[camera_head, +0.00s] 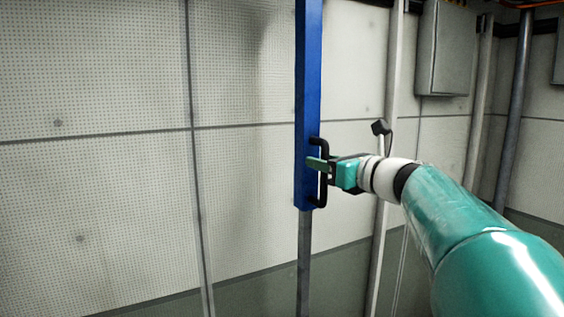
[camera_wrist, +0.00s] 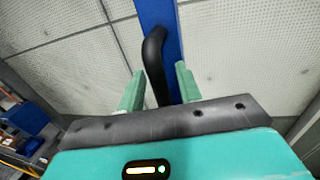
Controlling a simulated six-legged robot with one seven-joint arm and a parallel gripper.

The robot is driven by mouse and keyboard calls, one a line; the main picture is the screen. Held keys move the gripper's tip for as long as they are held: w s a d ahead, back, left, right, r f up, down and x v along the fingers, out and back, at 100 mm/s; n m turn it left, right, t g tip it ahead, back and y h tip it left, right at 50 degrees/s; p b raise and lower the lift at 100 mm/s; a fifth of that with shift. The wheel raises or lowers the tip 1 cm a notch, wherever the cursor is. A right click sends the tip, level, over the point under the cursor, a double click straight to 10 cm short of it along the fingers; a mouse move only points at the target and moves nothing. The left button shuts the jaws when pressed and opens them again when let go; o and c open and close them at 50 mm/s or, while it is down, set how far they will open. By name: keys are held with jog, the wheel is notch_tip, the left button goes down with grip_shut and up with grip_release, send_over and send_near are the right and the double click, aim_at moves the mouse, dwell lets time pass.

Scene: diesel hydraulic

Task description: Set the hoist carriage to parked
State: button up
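The hoist carriage appears to be the blue vertical bar (camera_head: 307,90) on a grey post (camera_head: 304,255), with a black D-shaped handle (camera_head: 323,148) on its right side near the lower end. The blue bar (camera_wrist: 158,14) and black handle (camera_wrist: 154,58) also show in the wrist view. My gripper (camera_head: 319,165) is at the middle of the handle. In the wrist view my gripper (camera_wrist: 158,86) has its two green fingers apart, one each side of the handle, with visible gaps. The handle's lower end is hidden behind the gripper body in the wrist view.
A pale perforated panel wall (camera_head: 100,80) stands behind. A grey box (camera_head: 445,48) hangs at the upper right, near vertical pipes (camera_head: 511,110). A blue object (camera_wrist: 25,118) shows at the left of the wrist view. The space left of the bar is clear.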

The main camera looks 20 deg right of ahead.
grip_shut()
jog(key=w+d, duration=0.1)
jog(key=d, duration=0.8)
jog(key=shift+w+d, duration=0.2)
jog(key=shift+w, duration=0.15)
jog(key=shift+r, duration=0.1)
grip_release()
jog(key=shift+w+d, duration=0.1)
jog(key=shift+d, duration=0.1)
jog(key=v, duration=1.3)
jog(key=shift+s, duration=0.5)
jog(key=shift+a, duration=0.1)
